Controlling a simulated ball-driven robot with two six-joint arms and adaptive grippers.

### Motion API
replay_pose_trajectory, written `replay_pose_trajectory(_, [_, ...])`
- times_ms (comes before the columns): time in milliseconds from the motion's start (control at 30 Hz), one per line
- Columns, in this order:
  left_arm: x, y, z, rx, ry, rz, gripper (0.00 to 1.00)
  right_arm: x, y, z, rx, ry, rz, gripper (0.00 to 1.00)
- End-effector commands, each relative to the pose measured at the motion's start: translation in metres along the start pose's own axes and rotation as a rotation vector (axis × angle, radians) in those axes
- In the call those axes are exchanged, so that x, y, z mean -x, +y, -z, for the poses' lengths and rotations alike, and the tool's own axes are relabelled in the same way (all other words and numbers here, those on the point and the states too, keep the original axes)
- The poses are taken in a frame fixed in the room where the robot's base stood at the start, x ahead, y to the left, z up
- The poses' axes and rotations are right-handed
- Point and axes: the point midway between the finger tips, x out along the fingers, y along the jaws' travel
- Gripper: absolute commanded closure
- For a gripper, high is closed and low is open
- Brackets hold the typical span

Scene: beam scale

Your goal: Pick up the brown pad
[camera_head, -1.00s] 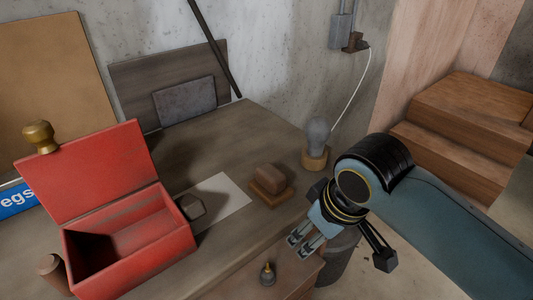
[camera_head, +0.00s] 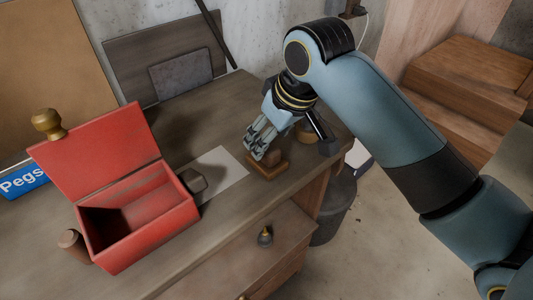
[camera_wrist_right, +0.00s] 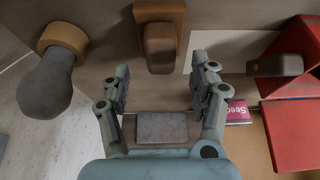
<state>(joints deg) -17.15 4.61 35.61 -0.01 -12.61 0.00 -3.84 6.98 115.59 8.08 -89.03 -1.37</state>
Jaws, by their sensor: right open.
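The brown pad (camera_wrist_right: 160,46) is a rounded brown block on a flat wooden base (camera_wrist_right: 158,11) in the right wrist view. In the head view the base (camera_head: 267,170) stands on the bench, and my right gripper partly hides the pad (camera_head: 274,155). My right gripper (camera_head: 252,148) reaches down over the pad from behind. In the right wrist view its fingers (camera_wrist_right: 160,74) are spread and empty, with the pad ahead between their lines. I cannot tell whether a finger touches it. My left gripper is not in view.
An open red box (camera_head: 140,215) stands left on the bench (camera_head: 195,128). A grey bulb (camera_wrist_right: 44,86) on a wooden ring (camera_wrist_right: 62,38) stands close to my right gripper. The bench's right edge is near.

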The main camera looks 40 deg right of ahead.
Motion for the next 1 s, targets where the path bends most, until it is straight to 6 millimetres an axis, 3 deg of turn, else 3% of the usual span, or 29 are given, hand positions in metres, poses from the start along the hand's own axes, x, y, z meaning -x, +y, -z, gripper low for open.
replay_pose_trajectory(233, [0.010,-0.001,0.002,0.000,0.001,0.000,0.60,-0.035,-0.001,-0.005,-0.001,-0.003,0.000,0.38])
replay_pose_trajectory(533, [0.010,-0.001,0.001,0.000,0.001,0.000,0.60,-0.041,-0.001,-0.005,0.000,0.000,0.000,0.40])
replay_pose_trajectory(1000, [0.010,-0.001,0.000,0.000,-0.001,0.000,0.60,-0.041,-0.001,-0.004,0.000,0.000,0.000,0.99])
